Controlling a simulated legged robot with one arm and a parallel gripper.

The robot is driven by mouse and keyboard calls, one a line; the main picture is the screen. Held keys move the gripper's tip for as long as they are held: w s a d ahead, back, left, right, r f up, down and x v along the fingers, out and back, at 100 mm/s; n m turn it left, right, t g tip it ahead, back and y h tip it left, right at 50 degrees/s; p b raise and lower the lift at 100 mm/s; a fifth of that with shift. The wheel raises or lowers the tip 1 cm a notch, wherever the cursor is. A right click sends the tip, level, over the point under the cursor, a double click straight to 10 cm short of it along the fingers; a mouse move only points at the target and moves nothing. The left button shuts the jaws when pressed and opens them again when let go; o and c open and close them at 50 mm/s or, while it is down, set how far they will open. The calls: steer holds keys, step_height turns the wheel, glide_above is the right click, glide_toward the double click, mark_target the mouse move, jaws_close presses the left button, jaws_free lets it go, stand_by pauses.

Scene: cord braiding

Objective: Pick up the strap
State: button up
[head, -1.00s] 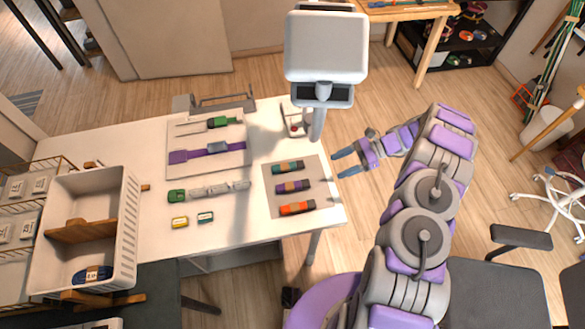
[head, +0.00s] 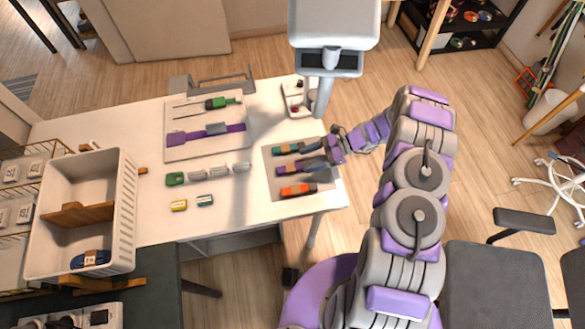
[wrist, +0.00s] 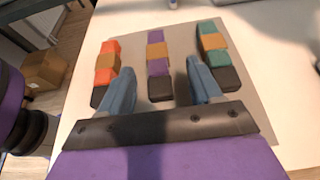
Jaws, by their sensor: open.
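Three banded pieces lie side by side on a grey mat (head: 268,206). The middle piece (head: 285,170) is tan, purple and black; it also shows in the wrist view (wrist: 157,68). One neighbour is orange and tan (head: 297,190), the other teal and tan (head: 288,149). My gripper (head: 310,158) is open and empty over the mat. In the wrist view its blue-grey fingers (wrist: 160,76) stand either side of the middle piece's line. I cannot tell their height above it. A flat purple strap-like piece (head: 184,138) with a grey block lies on a pale board.
The pale board (head: 178,154) also holds a green-handled tool (head: 216,103). A green-ended grey piece (head: 175,179) and two small blocks lie mid-table. A white basket (head: 124,220) stands left. A grey post with a panel (head: 328,80) rises at the table's back right.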

mark_target(296, 166)
steer(key=shift+s+a+f, duration=0.15)
steer(key=shift+f, duration=0.05)
steer(key=b+x, duration=0.1)
steer(key=x, duration=0.3)
steer(key=shift+s, duration=0.1)
steer(key=shift+a+f, duration=0.1)
steer(key=shift+a, duration=0.2)
steer(key=shift+d, duration=0.3)
steer(key=c, duration=1)
steer(key=shift+a, duration=0.15)
steer(key=shift+c, duration=0.3)
